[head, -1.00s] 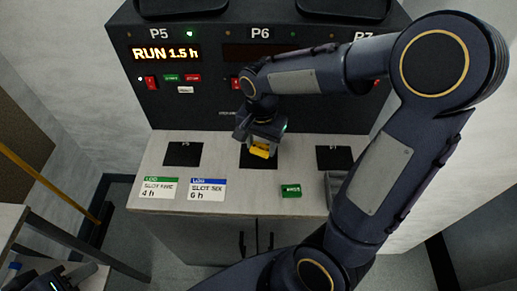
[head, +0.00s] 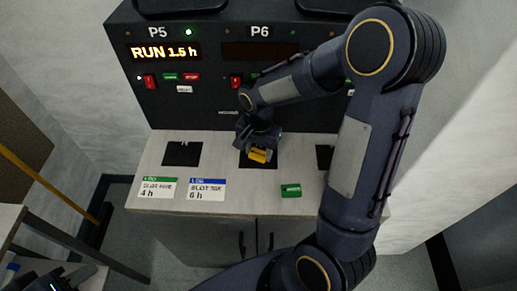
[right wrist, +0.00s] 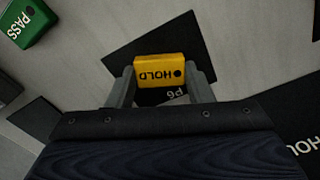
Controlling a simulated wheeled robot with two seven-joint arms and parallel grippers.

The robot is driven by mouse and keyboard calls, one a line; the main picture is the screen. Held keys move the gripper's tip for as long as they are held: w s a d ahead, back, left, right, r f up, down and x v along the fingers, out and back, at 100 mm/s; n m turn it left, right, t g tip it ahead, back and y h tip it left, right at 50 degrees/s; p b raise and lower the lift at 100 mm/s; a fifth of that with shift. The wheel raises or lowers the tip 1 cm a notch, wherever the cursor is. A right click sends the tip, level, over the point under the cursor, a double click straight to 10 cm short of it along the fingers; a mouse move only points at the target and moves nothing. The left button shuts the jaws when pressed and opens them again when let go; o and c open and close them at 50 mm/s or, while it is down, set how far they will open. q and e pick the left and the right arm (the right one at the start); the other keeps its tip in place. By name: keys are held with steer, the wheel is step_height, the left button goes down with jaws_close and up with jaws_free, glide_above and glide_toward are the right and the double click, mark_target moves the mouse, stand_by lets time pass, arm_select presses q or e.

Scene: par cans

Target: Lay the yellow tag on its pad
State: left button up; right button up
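The yellow tag (head: 258,156) reads HOLD in the right wrist view (right wrist: 163,72). My right gripper (right wrist: 163,88) has one finger against each side of it. The black pad marked P6 (right wrist: 185,38) lies under the tag, at the middle of the ledge in the head view (head: 245,162). The tag is over the pad and slightly turned relative to it; I cannot tell whether it touches it. My right gripper (head: 258,147) partly covers tag and pad in the head view. My left gripper (head: 45,281) is at the lower left corner, mostly cut off, its fingers unclear.
A green PASS tag (head: 291,190) lies at the front of the ledge. Two white cards (head: 159,188) (head: 207,189) lie at left front. Another black pad (head: 183,153) is left of P6, and one (head: 324,157) is partly behind my arm. The console (head: 215,100) rises behind.

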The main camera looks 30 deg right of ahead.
mark_target(259, 153)
steer(key=o, duration=0.4)
steer(key=shift+r+p, duration=0.3)
steer(key=shift+p, duration=0.05)
steer(key=shift+r, duration=0.4)
step_height(259, 153, up, 10)
steer(key=s+a+r+n+t+y, duration=0.1)
steer(key=s+n+t, duration=0.1)
steer(key=s, duration=0.3)
steer(key=s+a+r+n+t+y, duration=0.1)
steer(key=s+n, duration=0.3)
steer(key=s, duration=0.2)
steer(key=s+a+r+n+t+y, duration=0.1)
steer(key=s+a+n+t, duration=0.1)
steer(key=s, duration=0.4)
steer(key=shift+a+n+t+y+p, duration=0.1)
steer(key=shift+n+t+y+p, duration=0.25)
steer(key=shift+n, duration=0.25)
